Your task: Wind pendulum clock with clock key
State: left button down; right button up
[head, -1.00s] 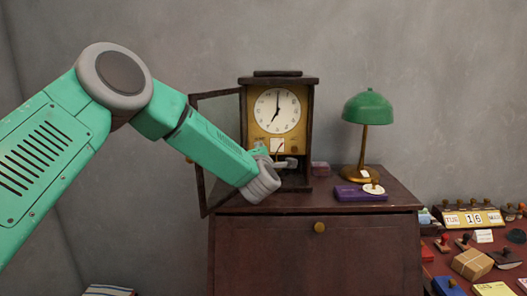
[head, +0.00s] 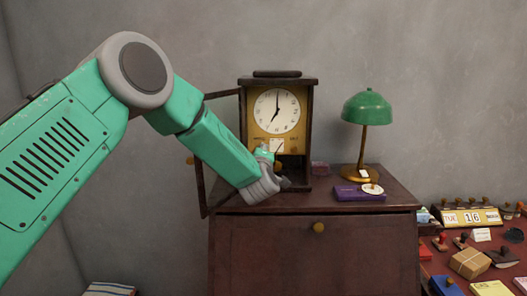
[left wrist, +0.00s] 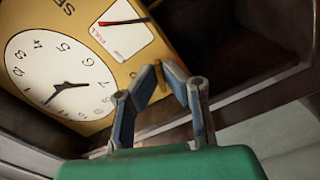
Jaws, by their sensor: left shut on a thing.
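The pendulum clock (head: 277,110) stands upright on the cabinet with its glazed front door (head: 203,150) swung open to the left. Its white dial and a small gauge (head: 277,146) sit on a yellow plate. In the left wrist view the dial (left wrist: 62,80) and gauge (left wrist: 122,30) show, with a red needle near the word FULL. My right gripper is not in view.
A lower desk (head: 410,255) at right holds stamps, a parcel and a date display.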

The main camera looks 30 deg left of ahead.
pick_arm(q)
jog(key=shift+w+a+r, duration=0.1)
jog(key=shift+r, duration=0.3)
jog(key=c, duration=2)
grip_release()
jog(key=shift+f, duration=0.2)
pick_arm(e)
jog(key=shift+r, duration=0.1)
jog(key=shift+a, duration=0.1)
pick_arm(q)
jog(key=v, duration=1.2)
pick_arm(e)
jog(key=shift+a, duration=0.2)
pick_arm(q)
jog(key=shift+r, duration=0.1)
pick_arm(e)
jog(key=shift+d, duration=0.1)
